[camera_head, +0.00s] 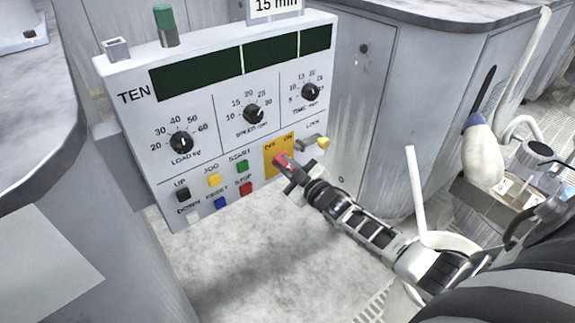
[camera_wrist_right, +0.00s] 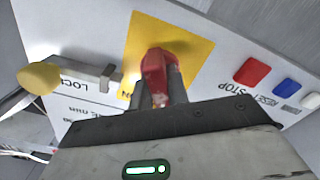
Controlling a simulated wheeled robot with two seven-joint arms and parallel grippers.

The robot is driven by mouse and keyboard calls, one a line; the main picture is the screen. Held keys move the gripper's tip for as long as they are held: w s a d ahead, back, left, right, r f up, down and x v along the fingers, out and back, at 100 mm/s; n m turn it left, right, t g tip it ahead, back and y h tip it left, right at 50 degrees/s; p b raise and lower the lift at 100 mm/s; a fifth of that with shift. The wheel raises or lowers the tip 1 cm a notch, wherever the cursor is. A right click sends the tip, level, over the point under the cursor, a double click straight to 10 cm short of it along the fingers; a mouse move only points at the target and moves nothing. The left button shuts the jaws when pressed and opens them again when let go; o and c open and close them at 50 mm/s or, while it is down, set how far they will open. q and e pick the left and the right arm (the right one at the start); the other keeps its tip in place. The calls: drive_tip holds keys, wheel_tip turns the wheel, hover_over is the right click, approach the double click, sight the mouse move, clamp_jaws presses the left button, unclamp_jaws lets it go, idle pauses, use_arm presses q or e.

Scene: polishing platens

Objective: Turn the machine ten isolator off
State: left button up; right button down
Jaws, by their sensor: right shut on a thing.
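The machine marked TEN has a white control panel (camera_head: 215,115). Its isolator is a red knob (camera_head: 281,160) on a yellow plate (camera_head: 270,165) with OFF and ON lettering, low on the right side. My right gripper (camera_head: 287,167) is at the panel, shut on the red knob. In the right wrist view the red knob (camera_wrist_right: 156,72) sits between the fingers of the right gripper (camera_wrist_right: 165,88), in front of the yellow plate (camera_wrist_right: 190,35). The fingers hide part of the knob and lettering, so its exact setting is hard to tell. My left gripper is not in view.
A lock lever with a yellow end (camera_head: 323,143) is just right of the isolator; it also shows in the right wrist view (camera_wrist_right: 40,78). Coloured push buttons (camera_head: 214,180) are to the left. Dials (camera_head: 253,114) are above. A white bucket (camera_head: 450,243) stands at the right.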

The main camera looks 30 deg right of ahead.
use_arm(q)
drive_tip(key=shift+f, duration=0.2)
use_arm(e)
drive_tip(key=shift+n, duration=1.1)
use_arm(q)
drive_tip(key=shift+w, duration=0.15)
use_arm(e)
drive_tip(key=c, duration=1.4)
unclamp_jaws()
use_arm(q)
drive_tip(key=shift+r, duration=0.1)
use_arm(e)
drive_tip(key=shift+o, duration=0.2)
